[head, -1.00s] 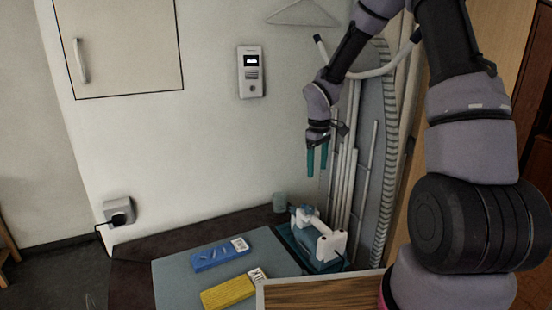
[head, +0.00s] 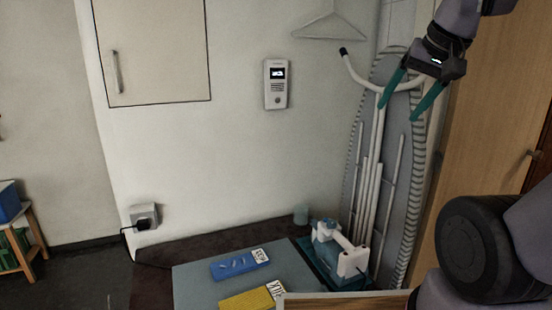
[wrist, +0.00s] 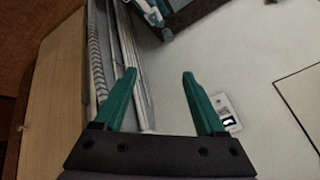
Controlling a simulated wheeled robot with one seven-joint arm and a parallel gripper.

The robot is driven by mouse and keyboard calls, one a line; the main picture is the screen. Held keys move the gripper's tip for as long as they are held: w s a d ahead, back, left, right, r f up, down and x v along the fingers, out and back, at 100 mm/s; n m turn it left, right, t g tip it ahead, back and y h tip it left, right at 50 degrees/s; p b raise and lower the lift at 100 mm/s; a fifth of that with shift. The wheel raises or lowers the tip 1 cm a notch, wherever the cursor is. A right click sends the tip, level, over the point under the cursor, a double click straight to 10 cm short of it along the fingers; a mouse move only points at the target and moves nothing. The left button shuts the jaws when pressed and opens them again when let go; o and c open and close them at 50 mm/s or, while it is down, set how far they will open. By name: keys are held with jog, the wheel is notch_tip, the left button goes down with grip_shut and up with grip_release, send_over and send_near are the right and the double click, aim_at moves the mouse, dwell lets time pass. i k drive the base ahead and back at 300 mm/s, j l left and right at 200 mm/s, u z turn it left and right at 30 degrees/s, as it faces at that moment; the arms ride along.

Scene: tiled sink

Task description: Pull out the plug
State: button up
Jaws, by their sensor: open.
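A black plug (head: 143,224) sits in a grey wall socket (head: 144,212) low on the wall at the left of the head view. A dark cable runs from it down to the left. My gripper (head: 405,107) is open and empty at the upper right, in front of the ironing board and far from the plug. Its teal fingers also show spread apart in the wrist view (wrist: 160,75), with nothing between them. The plug and socket are not in the wrist view.
The ironing board (head: 365,130) leans on the wall. A cabinet (head: 150,50) hangs above the socket; the wall between is clear.

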aim_at(143, 225)
jog(key=k+j+u, duration=0.1)
jog(key=u, duration=0.3)
jog(key=j+u, duration=0.1)
jog(key=u, duration=0.35)
jog(key=j+u, duration=0.15)
jog(key=u, duration=0.25)
jog(key=j+z, duration=0.1)
jog(key=j, duration=0.4)
jog(key=k+j, duration=0.1)
jog(key=j, duration=0.35)
jog(key=k+j+z, duration=0.15)
jog(key=j, duration=0.35)
jog(key=j+z, duration=0.1)
jog(key=j, duration=0.4)
jog(key=j+z, duration=0.4)
jog(key=j, duration=1)
jog(key=i+j+z, duration=0.25)
jog(key=j, duration=0.3)
jog(key=i+j+z, duration=0.1)
jog(key=i+j, duration=0.4)
jog(key=i, duration=0.15)
jog(key=l+z, duration=0.05)
